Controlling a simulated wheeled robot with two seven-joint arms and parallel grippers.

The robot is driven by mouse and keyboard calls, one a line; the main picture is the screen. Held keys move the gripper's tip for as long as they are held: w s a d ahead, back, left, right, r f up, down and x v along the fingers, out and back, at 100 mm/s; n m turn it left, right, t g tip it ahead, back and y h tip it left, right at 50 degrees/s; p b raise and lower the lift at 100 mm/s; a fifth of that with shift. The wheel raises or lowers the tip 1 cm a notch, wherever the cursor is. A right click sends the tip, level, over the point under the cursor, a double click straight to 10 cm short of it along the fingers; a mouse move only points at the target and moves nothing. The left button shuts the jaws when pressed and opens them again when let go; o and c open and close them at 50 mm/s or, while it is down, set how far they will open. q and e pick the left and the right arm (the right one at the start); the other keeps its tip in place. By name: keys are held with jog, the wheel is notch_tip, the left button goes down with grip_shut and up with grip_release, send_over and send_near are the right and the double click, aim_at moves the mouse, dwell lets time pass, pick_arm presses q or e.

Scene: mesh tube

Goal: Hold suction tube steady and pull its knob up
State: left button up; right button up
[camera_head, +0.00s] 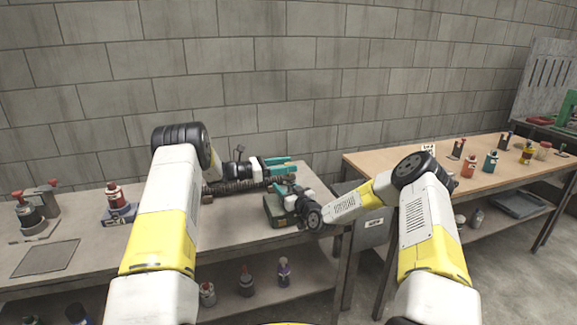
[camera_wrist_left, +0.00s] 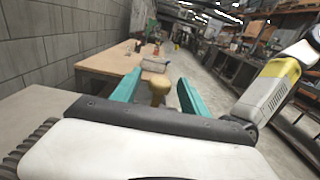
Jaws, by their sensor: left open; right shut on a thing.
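In the head view my left gripper (camera_head: 284,166) is open, reaching right above the table. My right gripper (camera_head: 282,187) is just below it, its teal fingers pointing left. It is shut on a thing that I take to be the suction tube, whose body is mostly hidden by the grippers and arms.
A dark green box (camera_head: 275,210) is under my right gripper on the near table (camera_head: 100,256). A wooden table (camera_head: 385,160) at the right holds several bottles. A grey block wall (camera_head: 270,70) is behind.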

pick_arm(q)
jog(key=shift+w+d, duration=0.15)
jog(key=shift+d, duration=0.3)
grip_shut()
jog(key=shift+r, duration=0.1)
dwell(1.1)
